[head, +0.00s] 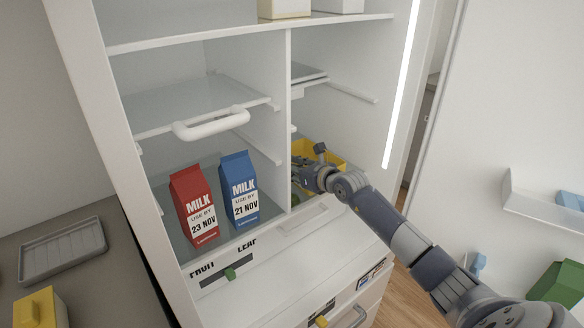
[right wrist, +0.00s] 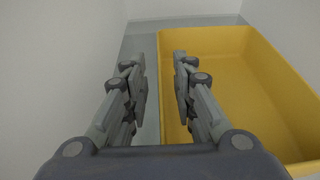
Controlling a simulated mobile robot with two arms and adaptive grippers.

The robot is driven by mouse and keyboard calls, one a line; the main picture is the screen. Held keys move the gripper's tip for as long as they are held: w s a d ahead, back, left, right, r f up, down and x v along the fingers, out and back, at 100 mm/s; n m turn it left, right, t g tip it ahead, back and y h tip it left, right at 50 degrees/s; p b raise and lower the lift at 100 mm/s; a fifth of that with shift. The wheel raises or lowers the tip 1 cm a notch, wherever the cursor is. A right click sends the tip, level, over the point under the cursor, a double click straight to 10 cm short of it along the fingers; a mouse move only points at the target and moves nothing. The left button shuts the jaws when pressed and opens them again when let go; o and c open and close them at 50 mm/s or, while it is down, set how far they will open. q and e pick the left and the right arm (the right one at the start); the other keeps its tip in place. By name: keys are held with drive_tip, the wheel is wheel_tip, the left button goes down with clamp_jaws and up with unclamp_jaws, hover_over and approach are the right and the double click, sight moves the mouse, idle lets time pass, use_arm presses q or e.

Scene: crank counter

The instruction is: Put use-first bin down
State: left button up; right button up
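The yellow use-first bin (head: 333,157) sits in the lower right compartment of the fridge, partly hidden behind my right gripper (head: 312,167). In the right wrist view the bin (right wrist: 238,82) fills the right side, empty where it shows, and appears to rest on the compartment floor. My right gripper (right wrist: 160,78) has its fingers spread, one on each side of the bin's left wall. A gap shows between the fingers, and neither clearly presses on the wall. My left gripper is in neither view.
A red milk carton (head: 194,205) and a blue milk carton (head: 239,191) stand in the lower left compartment, past the divider (head: 286,120). A glass shelf with a white handle (head: 211,124) is above them. Drawers (head: 290,262) lie below; the open door (head: 520,110) is at right.

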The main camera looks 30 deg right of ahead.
drive_tip(key=shift+r, duration=0.25)
drive_tip(key=shift+s, duration=0.3)
drive_tip(key=b+v, duration=0.1)
drive_tip(key=v, duration=0.9)
drive_tip(key=shift+s, duration=0.15)
drive_tip(key=shift+s+r+b, duration=0.25)
drive_tip(key=shift+s+b, duration=0.05)
drive_tip(key=shift+s, duration=0.25)
drive_tip(key=shift+f, duration=0.1)
